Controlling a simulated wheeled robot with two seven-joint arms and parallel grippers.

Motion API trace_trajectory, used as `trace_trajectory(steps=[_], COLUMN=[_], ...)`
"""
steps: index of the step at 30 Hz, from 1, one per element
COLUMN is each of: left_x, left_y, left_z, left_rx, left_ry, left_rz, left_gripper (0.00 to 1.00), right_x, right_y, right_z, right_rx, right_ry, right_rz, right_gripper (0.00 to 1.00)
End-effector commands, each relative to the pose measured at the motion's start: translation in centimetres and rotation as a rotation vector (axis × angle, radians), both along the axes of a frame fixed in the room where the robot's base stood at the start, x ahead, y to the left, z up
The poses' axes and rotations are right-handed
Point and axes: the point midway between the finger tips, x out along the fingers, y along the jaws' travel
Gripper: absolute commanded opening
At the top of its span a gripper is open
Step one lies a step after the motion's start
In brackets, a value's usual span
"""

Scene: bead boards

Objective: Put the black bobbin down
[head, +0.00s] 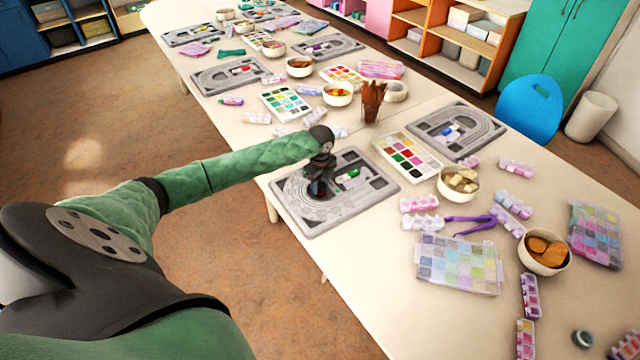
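My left gripper (319,188) points down over the near part of a grey bead board (293,188) at the middle of the table. It is small and dark in the head view, and its fingertips are low over the board's curved grooves. I cannot make out a black bobbin apart from the dark fingers, nor whether they are open or shut. Small green and white pieces (350,175) lie in the board's middle, just right of the gripper. My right gripper is not in view.
A paint palette (408,157) and a cup of brown sticks (372,103) stand behind the board. Bowls (458,184), purple pliers (472,222) and clear bead boxes (459,263) crowd the right. A small dark round thing (582,339) lies bottom right. The table's front centre is clear.

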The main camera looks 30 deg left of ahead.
Motion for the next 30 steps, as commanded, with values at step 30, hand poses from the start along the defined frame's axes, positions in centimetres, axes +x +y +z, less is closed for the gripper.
trace_trajectory(steps=[30], left_x=[0.1], left_y=[0.1], left_z=[9.2], left_rx=[0.0], left_ry=[-0.003], left_rz=[0.0], left_gripper=[0.58], right_x=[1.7], right_y=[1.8], right_z=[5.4], right_rx=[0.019], right_ry=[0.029], right_rz=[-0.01], right_gripper=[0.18])
